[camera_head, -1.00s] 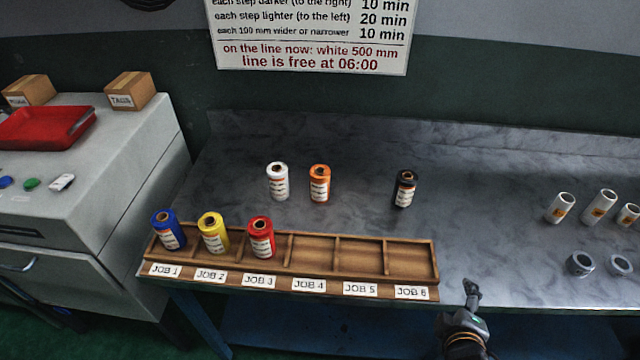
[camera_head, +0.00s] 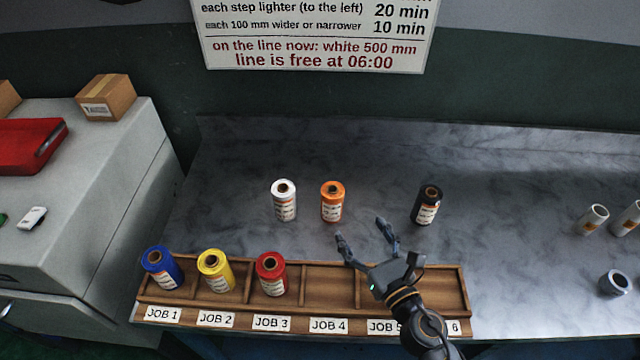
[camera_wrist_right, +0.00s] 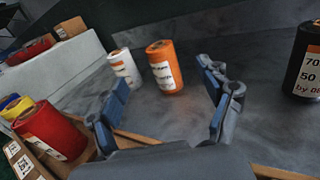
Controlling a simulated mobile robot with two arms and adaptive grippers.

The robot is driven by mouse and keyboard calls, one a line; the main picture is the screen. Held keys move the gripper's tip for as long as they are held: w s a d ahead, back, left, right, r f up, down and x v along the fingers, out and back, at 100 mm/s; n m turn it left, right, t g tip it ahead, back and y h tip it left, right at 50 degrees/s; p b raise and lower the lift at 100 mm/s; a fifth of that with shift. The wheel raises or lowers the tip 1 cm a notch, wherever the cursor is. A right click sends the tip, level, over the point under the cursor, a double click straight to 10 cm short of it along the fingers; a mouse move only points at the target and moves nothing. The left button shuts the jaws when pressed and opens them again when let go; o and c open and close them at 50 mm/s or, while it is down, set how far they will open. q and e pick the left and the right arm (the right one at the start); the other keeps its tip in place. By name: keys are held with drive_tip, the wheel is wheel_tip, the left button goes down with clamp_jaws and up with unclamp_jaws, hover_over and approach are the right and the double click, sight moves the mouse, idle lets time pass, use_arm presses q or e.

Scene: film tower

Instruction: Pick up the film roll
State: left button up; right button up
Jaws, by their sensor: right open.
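Three film rolls stand upright on the grey table behind the rack: a white roll (camera_head: 284,201), an orange roll (camera_head: 332,203) and a black roll (camera_head: 427,206). Blue (camera_head: 161,267), yellow (camera_head: 215,270) and red (camera_head: 271,273) rolls stand in the JOB 1, JOB 2 and JOB 3 compartments. My right gripper (camera_head: 362,230) is open and empty above the rack's right part, in front of the orange roll and to its right. In the right wrist view the orange roll (camera_wrist_right: 165,68) shows between the open fingers, apart from them. My left gripper is not in view.
The wooden rack (camera_head: 330,268) runs along the table's front edge; its right part holds no rolls. White rolls (camera_head: 592,219) and a grey ring (camera_head: 614,283) are at the far right. A grey cabinet with a red tray (camera_head: 28,146) stands left.

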sight(335, 193)
drive_tip(key=p+x, duration=0.1)
drive_tip(key=x, duration=1.2)
drive_tip(key=shift+w+a+f, duration=0.1)
drive_tip(key=shift+a, duration=0.25)
drive_tip(key=shift+w, duration=0.15)
drive_tip(key=shift+c, duration=1.1)
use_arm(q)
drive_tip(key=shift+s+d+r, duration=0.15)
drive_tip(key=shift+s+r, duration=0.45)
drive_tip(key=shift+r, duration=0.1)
use_arm(e)
clamp_jaws()
